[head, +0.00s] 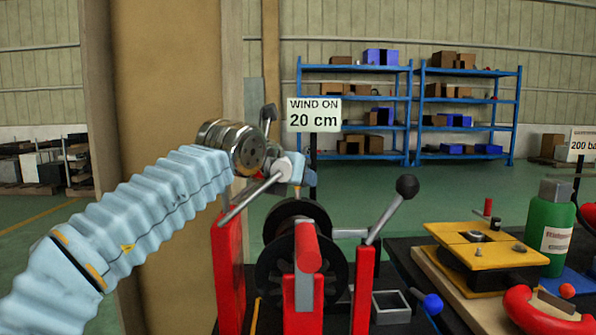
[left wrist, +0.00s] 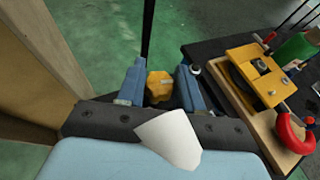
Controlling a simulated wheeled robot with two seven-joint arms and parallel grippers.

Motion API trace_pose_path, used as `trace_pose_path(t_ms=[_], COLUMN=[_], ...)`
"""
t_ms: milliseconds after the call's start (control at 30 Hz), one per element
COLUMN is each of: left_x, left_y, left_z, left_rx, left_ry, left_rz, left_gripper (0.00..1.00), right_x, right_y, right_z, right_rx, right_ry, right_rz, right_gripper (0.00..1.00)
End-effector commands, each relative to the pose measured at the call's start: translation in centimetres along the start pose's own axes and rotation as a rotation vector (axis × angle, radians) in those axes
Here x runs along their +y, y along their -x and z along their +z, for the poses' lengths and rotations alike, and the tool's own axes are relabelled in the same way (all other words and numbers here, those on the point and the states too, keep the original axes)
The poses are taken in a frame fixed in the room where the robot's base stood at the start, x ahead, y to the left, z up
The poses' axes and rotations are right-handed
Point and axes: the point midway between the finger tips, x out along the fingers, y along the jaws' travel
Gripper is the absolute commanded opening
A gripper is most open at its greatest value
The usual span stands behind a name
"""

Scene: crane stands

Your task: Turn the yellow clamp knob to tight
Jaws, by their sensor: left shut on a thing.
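The yellow clamp knob (left wrist: 159,85) sits between the two blue-grey fingers of my left gripper (left wrist: 160,88) in the left wrist view. The fingers are shut on it from both sides. Its marking and turn position cannot be read. In the head view my left gripper (head: 290,172) is above the red crane stand, just below the sign, and mostly hides the knob. My right gripper is in neither view.
The stand has a dark reel (head: 300,262), red posts (head: 228,275) and a black-ball lever (head: 406,187). A "WIND ON 20 cm" sign (head: 314,114) stands behind. At right are a yellow plate fixture (head: 470,240), green bottle (head: 553,228) and red ring handle (head: 535,312). A beige pillar (head: 165,80) is at left.

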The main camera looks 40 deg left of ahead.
Motion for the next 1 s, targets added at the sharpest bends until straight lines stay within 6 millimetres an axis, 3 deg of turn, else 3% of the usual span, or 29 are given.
trace_pose_path(t_ms=[700,733,833,1000], left_x=[0.02,0.02,0.02,0.01], left_y=[-0.04,-0.04,-0.04,-0.03], left_z=[-0.11,-0.11,-0.1,-0.07], left_rx=[0.003,0.003,0.003,0.002], left_ry=[-0.03,-0.03,-0.03,-0.03], left_rz=[-0.066,-0.066,-0.066,-0.066], left_gripper=[0.05,0.4,0.55,0.55], right_x=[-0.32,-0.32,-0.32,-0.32], right_y=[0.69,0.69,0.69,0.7], right_z=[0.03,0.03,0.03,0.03], right_rx=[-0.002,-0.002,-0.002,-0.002], right_ry=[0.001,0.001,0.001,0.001], right_rz=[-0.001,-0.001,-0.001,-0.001], right_gripper=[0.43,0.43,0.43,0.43])
